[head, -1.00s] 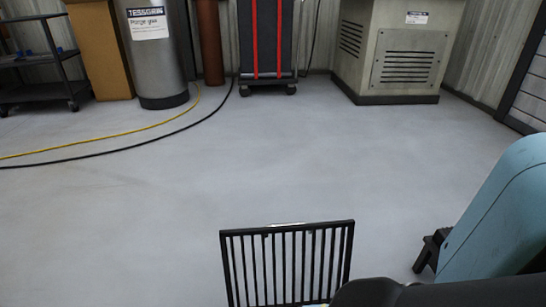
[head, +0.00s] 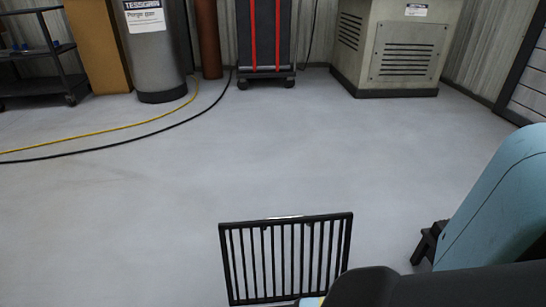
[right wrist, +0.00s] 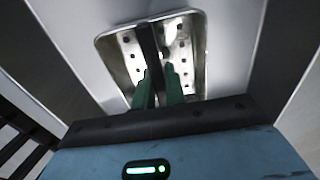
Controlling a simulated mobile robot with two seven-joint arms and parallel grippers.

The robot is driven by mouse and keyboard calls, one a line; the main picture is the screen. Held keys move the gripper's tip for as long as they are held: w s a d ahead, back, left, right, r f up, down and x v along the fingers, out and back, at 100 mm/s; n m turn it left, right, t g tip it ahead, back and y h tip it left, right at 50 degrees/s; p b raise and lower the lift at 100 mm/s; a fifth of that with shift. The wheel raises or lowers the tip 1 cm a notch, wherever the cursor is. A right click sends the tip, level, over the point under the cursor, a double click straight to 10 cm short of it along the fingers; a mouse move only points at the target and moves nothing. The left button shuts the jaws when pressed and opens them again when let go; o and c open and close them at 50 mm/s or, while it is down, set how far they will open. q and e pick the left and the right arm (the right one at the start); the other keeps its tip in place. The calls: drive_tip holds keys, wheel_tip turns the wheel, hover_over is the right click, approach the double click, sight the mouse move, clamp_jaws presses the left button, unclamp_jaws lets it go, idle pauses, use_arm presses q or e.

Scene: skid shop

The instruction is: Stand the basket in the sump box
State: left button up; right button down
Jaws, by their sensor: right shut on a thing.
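In the right wrist view my right gripper (right wrist: 158,88) has its green fingers shut on a dark bar that looks like the handle of the basket. The basket (right wrist: 187,50) appears as a shiny perforated metal tray with rounded corners beyond the fingers. The bar crosses over it. Whether the basket hangs free or rests on something cannot be told. In the head view the fingers and basket are hidden; my light blue and black arm fills the lower right. My left gripper is not in view. I cannot make out the sump box for certain.
Along the back are a grey cylinder (head: 153,60), a trolley with red straps (head: 265,78) and a vented cabinet (head: 400,50). Yellow and black hoses cross the left floor.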

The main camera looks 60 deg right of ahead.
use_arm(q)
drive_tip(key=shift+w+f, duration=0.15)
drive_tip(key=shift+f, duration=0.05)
use_arm(e)
drive_tip(key=shift+f, duration=0.4)
drive_tip(key=c, duration=0.9)
unclamp_jaws()
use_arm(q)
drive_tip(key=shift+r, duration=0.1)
use_arm(e)
wheel_tip(320, 180, up, 4)
drive_tip(key=p, duration=0.4)
drive_tip(key=shift+r, duration=0.1)
use_arm(q)
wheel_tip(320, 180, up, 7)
drive_tip(key=p, duration=0.3)
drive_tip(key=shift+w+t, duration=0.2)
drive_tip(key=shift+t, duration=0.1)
use_arm(e)
drive_tip(key=shift+r, duration=1.9)
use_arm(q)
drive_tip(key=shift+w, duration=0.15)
